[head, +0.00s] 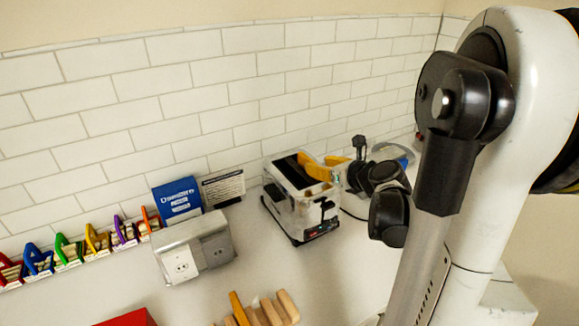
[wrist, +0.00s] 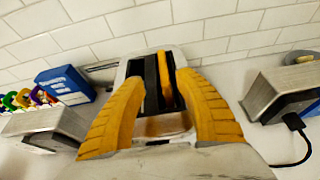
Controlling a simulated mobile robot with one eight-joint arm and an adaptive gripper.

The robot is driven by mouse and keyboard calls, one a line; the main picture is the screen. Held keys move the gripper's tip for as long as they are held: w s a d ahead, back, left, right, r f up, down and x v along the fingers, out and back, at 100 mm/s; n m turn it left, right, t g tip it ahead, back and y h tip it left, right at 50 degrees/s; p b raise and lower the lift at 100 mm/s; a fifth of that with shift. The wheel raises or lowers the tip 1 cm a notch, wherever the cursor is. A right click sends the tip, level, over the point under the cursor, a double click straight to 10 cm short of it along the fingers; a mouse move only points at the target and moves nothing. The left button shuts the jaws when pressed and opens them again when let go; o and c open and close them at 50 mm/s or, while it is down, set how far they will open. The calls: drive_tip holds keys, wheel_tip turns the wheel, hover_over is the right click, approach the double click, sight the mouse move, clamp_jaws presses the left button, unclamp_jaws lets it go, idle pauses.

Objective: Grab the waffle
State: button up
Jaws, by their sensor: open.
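A toaster (head: 300,208) with a dark slotted top stands on the white counter, below the tiled wall. It also shows in the wrist view (wrist: 136,68). A narrow orange-yellow piece, which looks like the waffle (wrist: 164,78), stands on edge in the right-hand slot. I cannot make out the waffle in the head view. My gripper (wrist: 161,77) is open, with its yellow fingers on either side of the toaster's near end and the waffle between their tips in the picture. In the head view my gripper (head: 314,163) is at the toaster's top right. Contact cannot be told.
A grey outlet box (head: 195,248) stands left of the toaster, with a blue box (head: 178,200) behind it. Colourful clips line the wall at far left. A wooden-slatted object (head: 262,312) and a red item (head: 128,319) are in front. A cabled grey box (wrist: 280,92) is at right.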

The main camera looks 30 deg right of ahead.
sight(308, 161)
drive_tip(key=x, duration=0.2)
drive_tip(key=b+x, duration=0.1)
drive_tip(key=x, duration=0.2)
drive_tip(key=b+x, duration=0.1)
drive_tip(key=x, duration=0.2)
drive_tip(key=shift+s+d+f, duration=0.1)
drive_tip(key=shift+d+f, duration=0.05)
drive_tip(key=shift+d, duration=0.2)
clamp_jaws()
